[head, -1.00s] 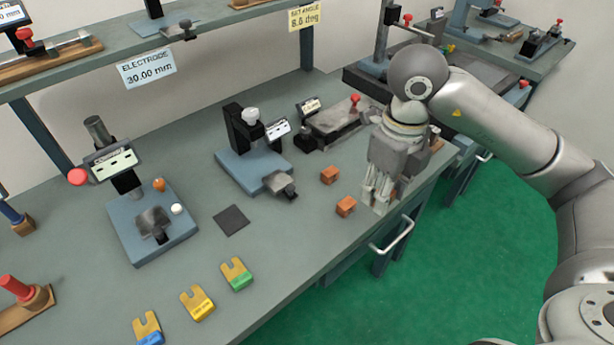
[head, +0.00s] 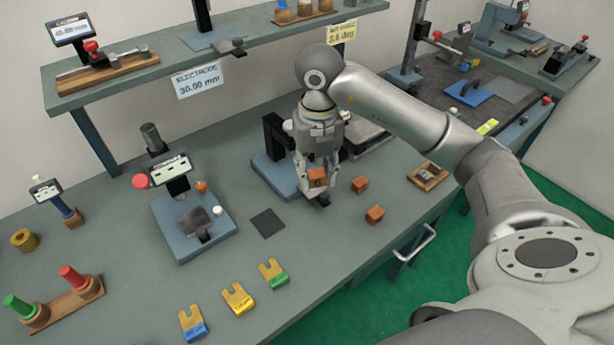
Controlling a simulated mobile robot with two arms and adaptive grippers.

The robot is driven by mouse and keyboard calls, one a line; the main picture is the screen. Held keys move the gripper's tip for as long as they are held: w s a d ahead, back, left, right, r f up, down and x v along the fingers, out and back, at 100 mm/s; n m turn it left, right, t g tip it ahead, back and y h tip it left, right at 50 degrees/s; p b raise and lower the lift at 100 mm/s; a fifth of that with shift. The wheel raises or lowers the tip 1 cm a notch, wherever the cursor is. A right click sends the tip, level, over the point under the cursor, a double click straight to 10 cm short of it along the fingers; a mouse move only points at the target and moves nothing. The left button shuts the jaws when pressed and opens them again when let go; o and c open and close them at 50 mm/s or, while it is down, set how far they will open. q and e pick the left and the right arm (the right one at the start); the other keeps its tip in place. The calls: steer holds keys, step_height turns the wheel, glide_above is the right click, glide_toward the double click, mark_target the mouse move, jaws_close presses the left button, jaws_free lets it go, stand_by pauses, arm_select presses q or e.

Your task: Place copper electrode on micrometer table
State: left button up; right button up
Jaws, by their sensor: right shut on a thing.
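My right gripper (head: 316,186) is shut on a copper block (head: 317,178), an orange-brown cube between its fingertips. It holds the block at the front right of the middle blue-based stand (head: 268,168), above or close to its small dark platform (head: 323,201). I cannot tell whether the block touches it. The gripper hides much of this stand and its display. Another blue-based stand (head: 172,243) with a display and dark platform stands to the left. I cannot tell by label which is the micrometer table. My left gripper is out of view.
Two more copper blocks, one behind (head: 360,185) and one nearer (head: 375,214), lie right of the gripper. A wooden tray (head: 440,181) is at the bench's right edge. A dark square pad (head: 267,223) and several fork-shaped gauges (head: 238,299) lie in front. A shelf (head: 240,56) runs above.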

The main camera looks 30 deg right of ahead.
steer(key=w+d+f, duration=0.1)
steer(key=w+f, duration=0.1)
steer(key=w+d+f+p, duration=0.1)
steer(key=w, duration=0.1)
steer(key=w+d+f+p, duration=0.1)
steer(key=w+f, duration=0.1)
steer(key=shift+d+f, duration=0.1)
steer(key=shift+f, duration=0.25)
steer(key=shift+w+d+f, duration=0.1)
steer(key=shift+w+f, duration=0.2)
steer(key=shift+w+d+f, duration=0.2)
steer(key=shift+w+f, duration=0.1)
steer(key=shift+f, duration=0.2)
step_height(320, 180, down, 2)
steer(key=shift+f+p, duration=0.1)
steer(key=shift+p, duration=0.9)
steer(key=shift+f, duration=0.3)
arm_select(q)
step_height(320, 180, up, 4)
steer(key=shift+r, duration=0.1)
arm_select(e)
steer(key=shift+f, duration=0.1)
